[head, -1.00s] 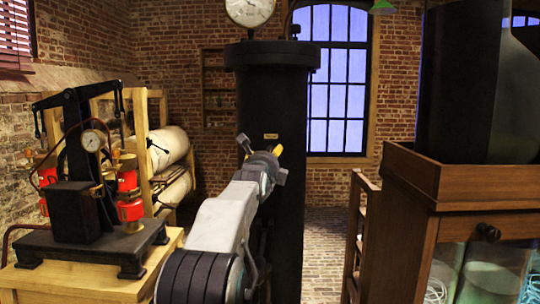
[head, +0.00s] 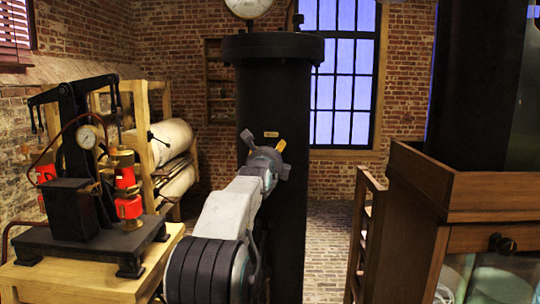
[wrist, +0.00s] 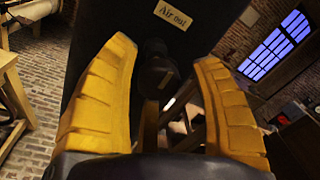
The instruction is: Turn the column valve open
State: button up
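The column (head: 290,100) is a tall black cylinder in the middle of the head view. A small plate (head: 271,134) is on its front; in the wrist view the plate (wrist: 173,14) reads "Air out". Below the plate in the wrist view is a dark valve knob (wrist: 158,70), hard to make out against the black column (wrist: 100,25). My gripper (wrist: 165,85) is open, with its two yellow fingers apart and the knob between them in view. I cannot tell whether they touch it. In the head view my gripper (head: 264,143) is in front of the column and hides the knob.
A pressure gauge (head: 248,6) tops the column. A wooden cabinet (head: 415,225) with glass jars stands close on the right. A black pump apparatus (head: 82,205) sits on a wooden table (head: 75,285) at left. Brick floor (head: 325,235) shows right of the column.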

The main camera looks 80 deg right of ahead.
jog(key=c, duration=1.1)
jog(key=shift+f+n+b, duration=0.15)
jog(key=shift+n+b, duration=0.15)
jog(key=shift+b, duration=0.65)
jog(key=shift+n+b, duration=0.65)
jog(key=shift+n, duration=0.25)
jog(key=shift+n+h+b, duration=0.4)
jog(key=shift+n+b, duration=0.35)
jog(key=shift+n, duration=1.65)
jog(key=shift+r, duration=0.2)
jog(key=o, duration=1.2)
jog(key=shift+c, duration=0.2)
